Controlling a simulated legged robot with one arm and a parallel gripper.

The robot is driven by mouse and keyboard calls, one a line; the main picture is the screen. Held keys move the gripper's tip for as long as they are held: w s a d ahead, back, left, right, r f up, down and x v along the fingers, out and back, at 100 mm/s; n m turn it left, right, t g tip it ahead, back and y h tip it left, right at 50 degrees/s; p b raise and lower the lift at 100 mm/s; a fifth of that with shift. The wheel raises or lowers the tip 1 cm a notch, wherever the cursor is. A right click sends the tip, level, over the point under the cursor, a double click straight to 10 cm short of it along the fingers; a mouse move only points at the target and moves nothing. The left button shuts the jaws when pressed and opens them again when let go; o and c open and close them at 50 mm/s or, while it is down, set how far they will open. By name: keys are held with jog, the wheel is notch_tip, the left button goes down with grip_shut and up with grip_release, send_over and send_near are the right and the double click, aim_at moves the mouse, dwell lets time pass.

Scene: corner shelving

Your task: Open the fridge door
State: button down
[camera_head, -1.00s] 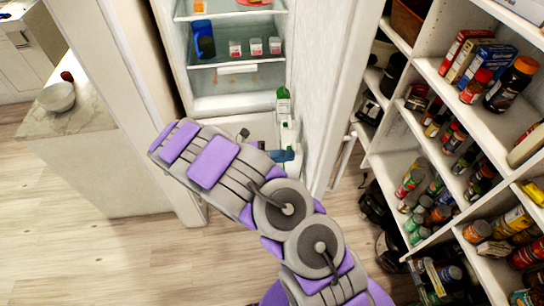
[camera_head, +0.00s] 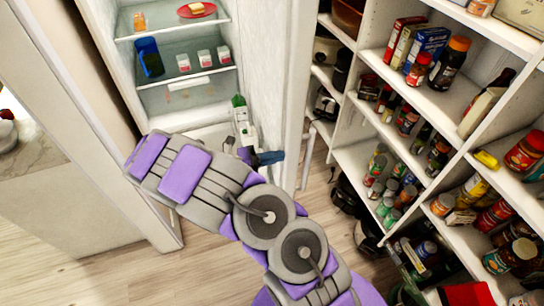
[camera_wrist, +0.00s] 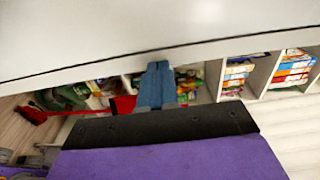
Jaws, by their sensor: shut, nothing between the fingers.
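The fridge (camera_head: 190,105) stands open in the head view, with its lit shelves in sight. Its white door (camera_head: 272,70) is swung out to the right, with bottles (camera_head: 240,112) in the racks on its inner side. My gripper (camera_head: 268,157) is low beside the door, its blue fingers partly hidden by my arm. In the wrist view the blue fingers (camera_wrist: 157,85) are shut together and empty. They reach up to the lower edge of a white panel (camera_wrist: 130,35), which looks like the door. I cannot tell whether they touch it.
Pantry shelves (camera_head: 385,120) full of jars and boxes stand close on the right. A counter (camera_head: 30,150) and a tall side panel (camera_head: 75,65) are on the left. Bare wood floor (camera_head: 160,270) lies in front.

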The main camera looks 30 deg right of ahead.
jog(key=s+d+n+t+p, duration=0.2)
jog(key=s+d+t+p, duration=0.1)
jog(key=d, duration=1.3)
jog(key=shift+s+d+h, duration=0.15)
jog(key=shift+h, duration=0.15)
jog(key=shift+s+p, duration=0.1)
jog(key=shift+p, duration=0.25)
